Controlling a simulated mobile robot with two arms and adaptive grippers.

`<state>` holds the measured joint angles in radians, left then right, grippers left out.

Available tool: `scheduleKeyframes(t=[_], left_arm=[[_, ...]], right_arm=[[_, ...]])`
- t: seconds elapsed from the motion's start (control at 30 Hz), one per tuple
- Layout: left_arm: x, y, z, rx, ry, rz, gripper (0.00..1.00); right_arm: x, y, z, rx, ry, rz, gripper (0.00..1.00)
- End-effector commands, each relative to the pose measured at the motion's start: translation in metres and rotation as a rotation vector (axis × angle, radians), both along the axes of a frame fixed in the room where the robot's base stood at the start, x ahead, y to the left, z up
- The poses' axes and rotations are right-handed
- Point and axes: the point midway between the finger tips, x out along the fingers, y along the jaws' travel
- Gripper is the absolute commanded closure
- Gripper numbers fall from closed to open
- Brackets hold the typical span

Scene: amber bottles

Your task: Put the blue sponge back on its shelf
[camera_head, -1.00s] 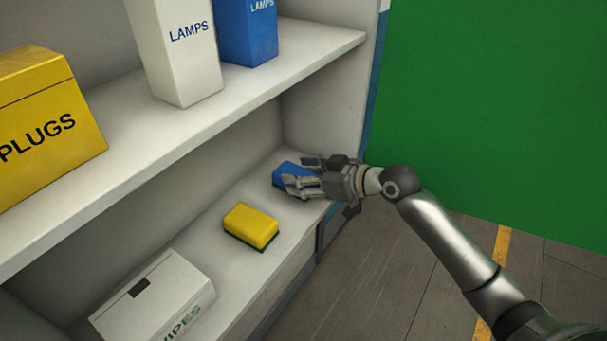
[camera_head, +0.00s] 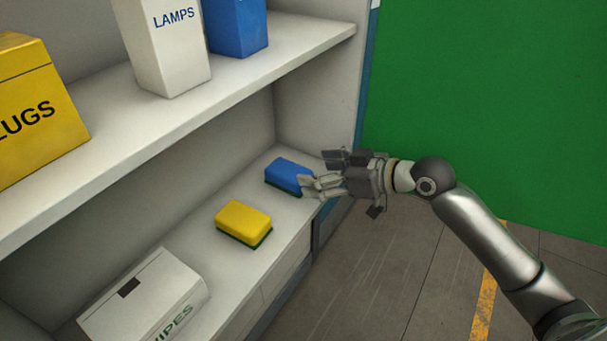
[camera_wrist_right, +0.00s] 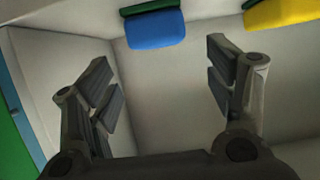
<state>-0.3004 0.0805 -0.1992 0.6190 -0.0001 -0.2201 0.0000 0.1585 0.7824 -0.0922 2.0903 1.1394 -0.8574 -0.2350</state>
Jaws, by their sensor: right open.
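The blue sponge (camera_head: 288,177) lies on the lower shelf (camera_head: 190,240), near its right end wall. It has a dark green underside. In the right wrist view the blue sponge (camera_wrist_right: 155,28) shows at the top, beyond the spread fingers and apart from them. My right gripper (camera_head: 318,172) is open and empty, just right of the sponge at the shelf's front edge. In the wrist view its two fingers (camera_wrist_right: 165,82) stand wide apart with nothing between them. My left gripper is not in view.
A yellow sponge (camera_head: 243,222) lies on the same shelf, left of the blue one. A white wipes box (camera_head: 145,300) stands further left. The upper shelf (camera_head: 110,125) holds a yellow plugs box (camera_head: 35,110), a white lamps box (camera_head: 165,50) and a blue lamps box (camera_head: 235,25).

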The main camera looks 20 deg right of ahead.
Motion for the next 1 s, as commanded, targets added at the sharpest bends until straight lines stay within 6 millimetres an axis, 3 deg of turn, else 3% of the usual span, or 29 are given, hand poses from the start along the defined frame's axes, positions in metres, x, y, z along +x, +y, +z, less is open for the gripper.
scheduleKeyframes(t=[0.13, 0.33, 1.0], left_arm=[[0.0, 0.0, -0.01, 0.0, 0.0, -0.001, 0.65], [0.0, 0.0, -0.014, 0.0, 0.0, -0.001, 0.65], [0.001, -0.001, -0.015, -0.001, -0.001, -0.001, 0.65]], right_arm=[[-0.021, -0.016, 0.007, -0.006, 0.001, 0.001, 0.24], [-0.035, -0.028, 0.016, 0.0, 0.001, -0.001, 0.24], [-0.039, -0.031, 0.021, 0.001, 0.001, 0.0, 0.24]])
